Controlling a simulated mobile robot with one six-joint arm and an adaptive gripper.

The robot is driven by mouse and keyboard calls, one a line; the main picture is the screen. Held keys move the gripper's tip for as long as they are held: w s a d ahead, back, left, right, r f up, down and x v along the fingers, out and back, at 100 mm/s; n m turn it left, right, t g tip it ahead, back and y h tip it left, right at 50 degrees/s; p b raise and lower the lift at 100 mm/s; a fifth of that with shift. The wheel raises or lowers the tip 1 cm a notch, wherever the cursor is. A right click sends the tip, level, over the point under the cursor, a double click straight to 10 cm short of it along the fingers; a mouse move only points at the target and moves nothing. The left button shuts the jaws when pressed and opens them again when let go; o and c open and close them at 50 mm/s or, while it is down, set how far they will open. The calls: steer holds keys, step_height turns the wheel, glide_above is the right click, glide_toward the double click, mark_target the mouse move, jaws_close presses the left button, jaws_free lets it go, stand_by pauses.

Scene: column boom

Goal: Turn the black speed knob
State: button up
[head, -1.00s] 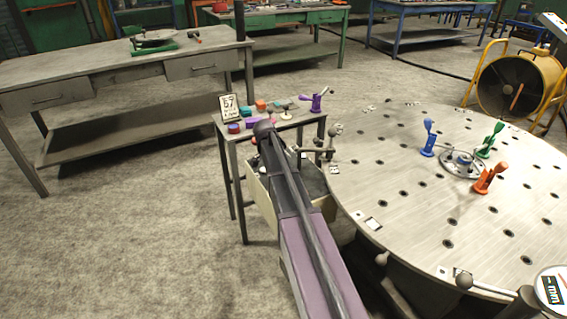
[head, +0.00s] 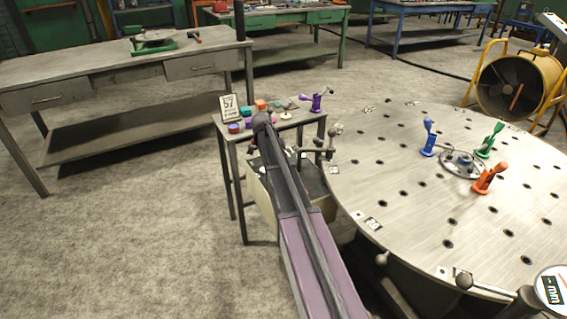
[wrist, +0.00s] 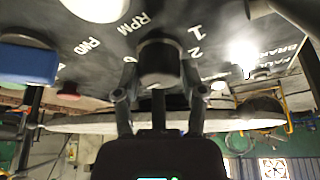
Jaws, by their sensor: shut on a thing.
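The black speed knob (wrist: 158,62) is at the upper middle of the wrist view, on a dark panel (wrist: 120,45) with white lettering such as RPM and FWD and several numbers around the knob. My gripper (wrist: 160,93) has one finger on each side of the knob and is shut on it. The knob's pointer mark is not clear. In the head view my arm covers the gripper and the knob. A pale box with a dark top (head: 262,205) shows beside the arm there.
In the wrist view a blue part (wrist: 25,60) and a red button (wrist: 68,88) sit left of the knob. In the head view a large round table (head: 420,200) with coloured clamps is close on the right. A small table (head: 228,140) with coloured blocks stands behind my arm.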

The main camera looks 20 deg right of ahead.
steer(key=shift+s, duration=0.15)
steer(key=o, duration=1.2)
steer(key=shift+c, duration=0.2)
